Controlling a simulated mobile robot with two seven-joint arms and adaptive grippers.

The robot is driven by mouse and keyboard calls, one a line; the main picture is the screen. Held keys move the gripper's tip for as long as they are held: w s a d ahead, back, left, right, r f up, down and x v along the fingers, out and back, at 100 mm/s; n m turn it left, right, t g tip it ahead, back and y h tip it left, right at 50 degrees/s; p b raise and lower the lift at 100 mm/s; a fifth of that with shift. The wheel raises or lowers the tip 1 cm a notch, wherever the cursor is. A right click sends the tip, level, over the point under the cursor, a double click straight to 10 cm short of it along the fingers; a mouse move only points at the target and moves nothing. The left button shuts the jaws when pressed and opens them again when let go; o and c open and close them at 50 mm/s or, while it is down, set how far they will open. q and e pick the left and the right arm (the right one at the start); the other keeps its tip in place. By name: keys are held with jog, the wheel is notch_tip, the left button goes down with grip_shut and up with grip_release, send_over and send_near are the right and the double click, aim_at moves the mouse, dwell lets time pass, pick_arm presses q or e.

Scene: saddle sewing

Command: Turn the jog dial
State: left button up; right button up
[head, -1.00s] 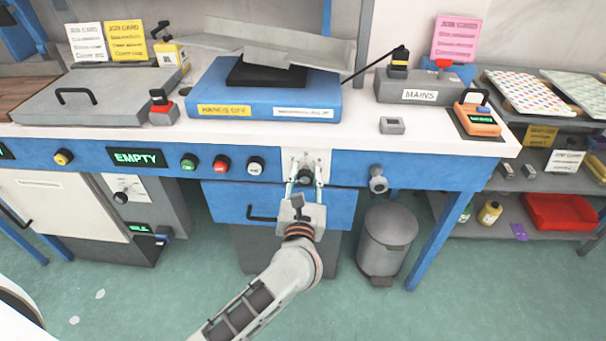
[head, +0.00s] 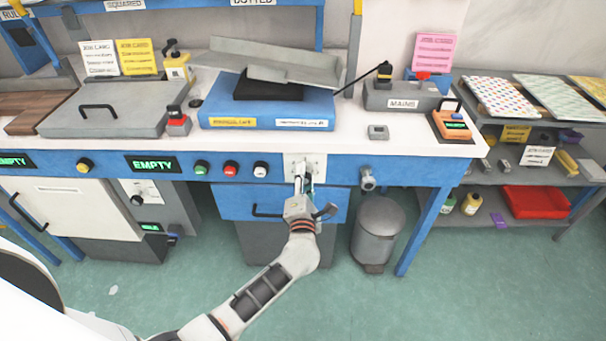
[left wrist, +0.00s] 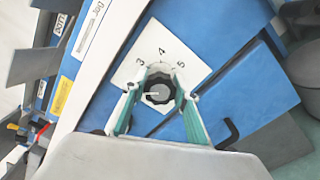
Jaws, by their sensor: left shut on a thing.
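The jog dial is a black ribbed knob (left wrist: 158,91) on a white plate (left wrist: 134,75) marked 3, 4 and 5, seen in the left wrist view. A short white line on the knob points left in that picture. My left gripper (left wrist: 158,95) is shut on the knob, one green-lined finger on each side. In the head view the plate (head: 314,161) is on the blue front of the bench, and my left gripper (head: 304,184) reaches up to it, rolled to one side. There the gripper mostly hides the knob. My right gripper is not in view.
A blue drawer (head: 232,203) with a black handle lies just below the plate. Green, red and white buttons (head: 231,170) are to its left, and a grey round fitting (head: 368,178) to its right. A grey bin (head: 377,232) stands on the floor.

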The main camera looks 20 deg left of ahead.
pick_arm(q)
jog(key=m+p, duration=0.2)
jog(key=shift+r+m, duration=0.15)
jog(key=shift+m, duration=0.25)
jog(key=shift+m+p, duration=0.5)
jog(key=shift+m, duration=0.3)
jog(key=shift+m+p, duration=0.4)
jog(key=shift+m, duration=0.4)
jog(key=shift+f+m+p, duration=0.25)
jog(key=shift+m+p, duration=0.3)
jog(key=shift+m, duration=0.55)
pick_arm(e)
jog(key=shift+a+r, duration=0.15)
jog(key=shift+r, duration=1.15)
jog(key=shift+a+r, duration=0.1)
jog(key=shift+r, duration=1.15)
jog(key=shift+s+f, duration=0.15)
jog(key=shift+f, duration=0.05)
pick_arm(q)
jog(key=o, duration=1.2)
jog(key=shift+c, duration=0.2)
jog(key=shift+s, duration=0.1)
jog(key=v, duration=1.2)
